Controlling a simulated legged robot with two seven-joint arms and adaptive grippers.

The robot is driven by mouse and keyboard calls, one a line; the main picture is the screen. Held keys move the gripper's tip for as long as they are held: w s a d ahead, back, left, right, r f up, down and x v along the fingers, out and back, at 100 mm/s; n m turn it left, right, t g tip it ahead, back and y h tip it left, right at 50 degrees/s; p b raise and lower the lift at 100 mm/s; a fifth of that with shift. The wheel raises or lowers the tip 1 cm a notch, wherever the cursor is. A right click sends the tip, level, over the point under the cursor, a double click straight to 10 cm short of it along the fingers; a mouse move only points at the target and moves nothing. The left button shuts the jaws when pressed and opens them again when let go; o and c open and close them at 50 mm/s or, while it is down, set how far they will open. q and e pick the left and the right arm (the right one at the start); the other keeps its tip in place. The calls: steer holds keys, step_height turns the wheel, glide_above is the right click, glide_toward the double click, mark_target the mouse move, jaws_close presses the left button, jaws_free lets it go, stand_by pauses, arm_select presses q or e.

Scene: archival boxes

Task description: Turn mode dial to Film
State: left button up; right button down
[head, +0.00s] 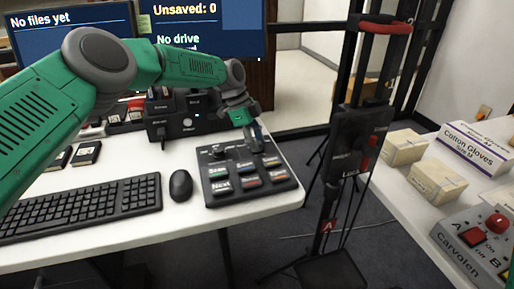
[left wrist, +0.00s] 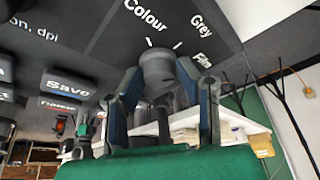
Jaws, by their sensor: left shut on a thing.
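The control panel (head: 247,172) is a dark box on the white table, with rows of labelled buttons. The mode dial (left wrist: 157,68) is a grey round knob, with Colour, Grey and Film printed around it in the left wrist view. My left gripper (left wrist: 160,88) is shut on the dial, one finger on each side. In the head view my left gripper (head: 257,139) reaches down to the panel's back right and mostly hides the dial. I cannot tell which label the dial points to. My right gripper is not in view.
A black mouse (head: 181,185) and a keyboard (head: 82,207) lie left of the panel. A dark device (head: 185,122) stands behind it. Right of the table's edge stands a black stand (head: 352,140). A second table holds cartons (head: 437,180) and a grey button box (head: 478,243).

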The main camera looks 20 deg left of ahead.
arm_select(q)
steer(key=m, duration=0.1)
steer(key=m+g+b, duration=0.1)
steer(key=shift+w+a+f+m+b, duration=0.15)
steer(key=shift+m+b, duration=0.15)
steer(key=shift+m, duration=0.3)
steer(key=shift+b, duration=0.35)
steer(key=shift+r, duration=0.2)
steer(key=o, duration=1.1)
steer(key=shift+o, duration=0.2)
steer(key=shift+w+f, duration=0.15)
